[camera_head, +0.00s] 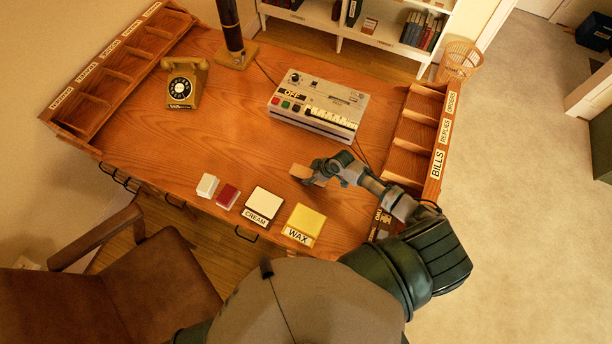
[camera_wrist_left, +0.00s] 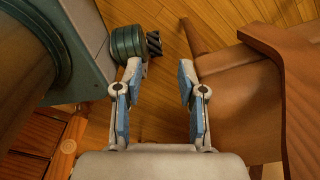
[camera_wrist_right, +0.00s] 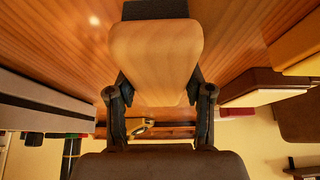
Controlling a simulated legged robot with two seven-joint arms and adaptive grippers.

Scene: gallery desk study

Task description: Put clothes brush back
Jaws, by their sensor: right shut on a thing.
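The clothes brush (camera_head: 301,172) has a pale wooden back and is held over the middle right of the desk (camera_head: 200,130). My right gripper (camera_head: 322,174) is shut on it. In the right wrist view the brush's rounded wooden body (camera_wrist_right: 155,50) sits between the fingers (camera_wrist_right: 158,95), with a dark part at its far end. I cannot tell whether it touches the desk. My left gripper (camera_wrist_left: 158,75) is open and empty, with a brown chair (camera_wrist_left: 240,90) and wooden floor beyond it. It is not seen in the head view.
A yellow WAX block (camera_head: 306,222), a white CREAM block (camera_head: 264,202), and small red (camera_head: 228,195) and white (camera_head: 207,185) blocks line the front edge. A machine marked OFF (camera_head: 318,105), a telephone (camera_head: 186,82) and a labelled right rack (camera_head: 419,140) stand around clear desk.

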